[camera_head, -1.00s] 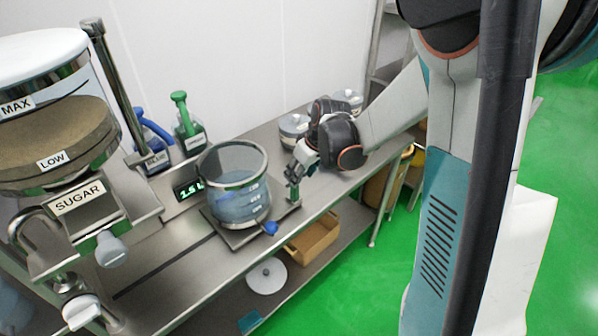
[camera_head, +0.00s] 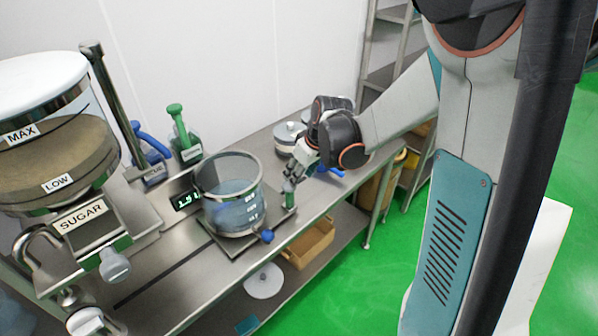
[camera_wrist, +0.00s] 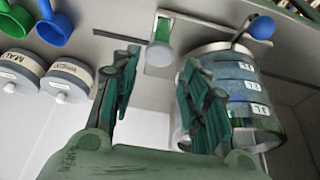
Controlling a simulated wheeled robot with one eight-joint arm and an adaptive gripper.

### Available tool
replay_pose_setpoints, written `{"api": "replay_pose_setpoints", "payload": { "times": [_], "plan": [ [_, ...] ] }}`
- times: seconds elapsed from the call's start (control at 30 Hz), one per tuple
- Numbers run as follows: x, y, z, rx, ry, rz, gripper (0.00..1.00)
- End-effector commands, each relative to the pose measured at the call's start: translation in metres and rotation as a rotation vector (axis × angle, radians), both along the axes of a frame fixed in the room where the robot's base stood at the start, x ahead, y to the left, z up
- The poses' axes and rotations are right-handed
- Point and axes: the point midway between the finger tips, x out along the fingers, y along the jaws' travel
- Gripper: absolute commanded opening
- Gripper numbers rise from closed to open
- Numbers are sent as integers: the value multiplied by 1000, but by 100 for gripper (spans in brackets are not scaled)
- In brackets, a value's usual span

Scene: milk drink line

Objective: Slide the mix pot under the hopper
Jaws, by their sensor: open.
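The mix pot (camera_head: 232,200) is a clear vessel with bluish liquid, a metal rim and a blue knob at its lower front. It stands on a flat metal plate on the bench, with an upright handle post at the plate's right. The sugar hopper (camera_head: 62,165) is at the left, apart from the pot. My gripper (camera_head: 290,186) is at the handle post, right of the pot. In the wrist view my gripper (camera_wrist: 160,100) has its fingers apart. The pale-topped handle post (camera_wrist: 160,53) shows between and beyond them; contact cannot be told. The pot (camera_wrist: 235,95) is partly behind the right finger.
A small display (camera_head: 185,201) stands behind the pot. Blue (camera_head: 150,165) and green (camera_head: 184,145) handled items stand by the wall. Lidded canisters (camera_wrist: 68,80) and scoops (camera_wrist: 54,28) lie beyond my gripper. Bare bench lies between pot and hopper. A brown box (camera_head: 310,243) is on the lower shelf.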

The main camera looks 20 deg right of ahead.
Motion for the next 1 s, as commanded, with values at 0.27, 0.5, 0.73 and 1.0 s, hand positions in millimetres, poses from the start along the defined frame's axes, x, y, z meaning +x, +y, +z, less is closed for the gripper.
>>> {"api": "replay_pose_setpoints", "payload": {
  "times": [0.27,0.5,0.73,1.0],
  "plan": [
    [0,0,-1,0,0,0,42],
    [2,1,-7,0,0,1,42],
    [9,4,-25,0,0,1,42],
    [23,9,-61,0,0,1,42]
  ]
}}
